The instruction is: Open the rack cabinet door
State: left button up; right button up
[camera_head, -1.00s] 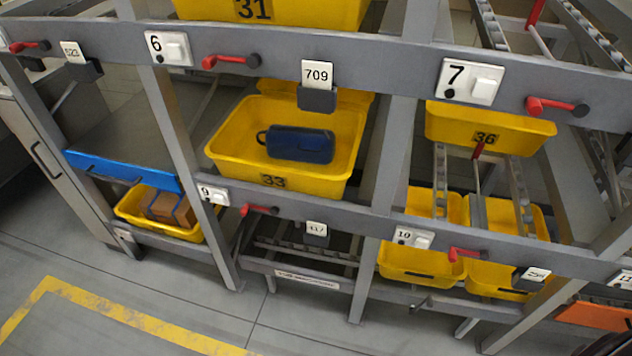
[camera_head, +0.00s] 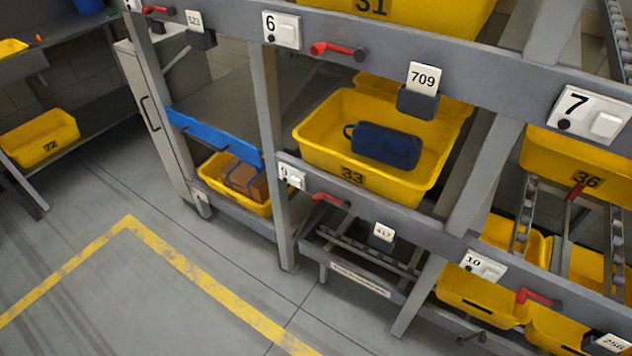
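The rack (camera_head: 262,150) fills the middle and right of the head view. At its left end is a tall grey panel (camera_head: 152,110) with a dark bar handle (camera_head: 149,113); it looks like a cabinet door and appears closed. A blue bar (camera_head: 213,138) crosses the rack just right of it. Neither of my grippers shows in the view.
Yellow tray 33 (camera_head: 318,137) holds a dark blue bag (camera_head: 386,146). A lower yellow tray (camera_head: 208,171) holds a brown box (camera_head: 243,179). Tray 72 (camera_head: 40,137) sits on a shelf at far left. The floor with a yellow line (camera_head: 190,268) is clear.

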aim_at(132, 68)
jog(key=i+j, duration=0.15)
jog(key=j, duration=0.2)
jog(key=i+j, duration=0.15)
jog(key=j, duration=0.15)
jog(key=i+j, duration=0.1)
jog(key=j, duration=0.25)
jog(key=i+j, duration=0.15)
jog(key=j, duration=0.2)
